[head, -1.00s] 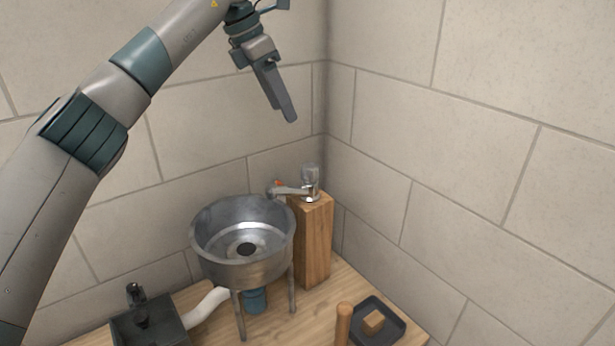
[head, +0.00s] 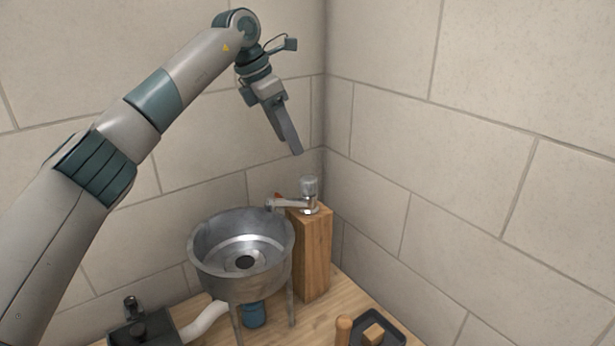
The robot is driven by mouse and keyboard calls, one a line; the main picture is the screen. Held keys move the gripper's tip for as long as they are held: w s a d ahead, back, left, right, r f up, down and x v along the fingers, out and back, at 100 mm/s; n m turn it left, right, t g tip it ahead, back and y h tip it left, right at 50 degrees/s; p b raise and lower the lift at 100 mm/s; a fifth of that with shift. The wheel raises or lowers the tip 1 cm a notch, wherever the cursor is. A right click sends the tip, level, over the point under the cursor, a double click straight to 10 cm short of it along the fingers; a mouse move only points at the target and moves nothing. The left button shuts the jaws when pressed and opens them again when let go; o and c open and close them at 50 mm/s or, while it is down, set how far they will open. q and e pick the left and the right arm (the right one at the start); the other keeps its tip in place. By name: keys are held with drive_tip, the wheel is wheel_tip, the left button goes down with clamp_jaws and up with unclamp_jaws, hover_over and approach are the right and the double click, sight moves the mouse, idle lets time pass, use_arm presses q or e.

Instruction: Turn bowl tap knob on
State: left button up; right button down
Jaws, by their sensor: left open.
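The bowl tap stands on top of a wooden post, with its clear knob (head: 309,186) upright on the metal body. Its spout (head: 286,204) points left, over the rim of the metal bowl (head: 241,262). A small red mark shows near the spout. My left gripper (head: 296,148) hangs down from above, just over and slightly left of the knob, apart from it. Its fingers overlap in this view; it is open and holds nothing. My right gripper is out of view.
The wooden post (head: 315,255) stands near the wall corner. A black box (head: 150,328) with a white pipe (head: 205,321) lies at the lower left. A dark tray (head: 392,338) with a wooden block sits at the lower right. Tiled walls close in behind and right.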

sight(307, 178)
use_arm(q)
drive_tip(key=p+x, duration=0.4)
drive_tip(key=x, duration=0.9)
drive_tip(key=shift+d, duration=0.15)
drive_tip(key=shift+f, duration=0.1)
drive_tip(key=c, duration=1.1)
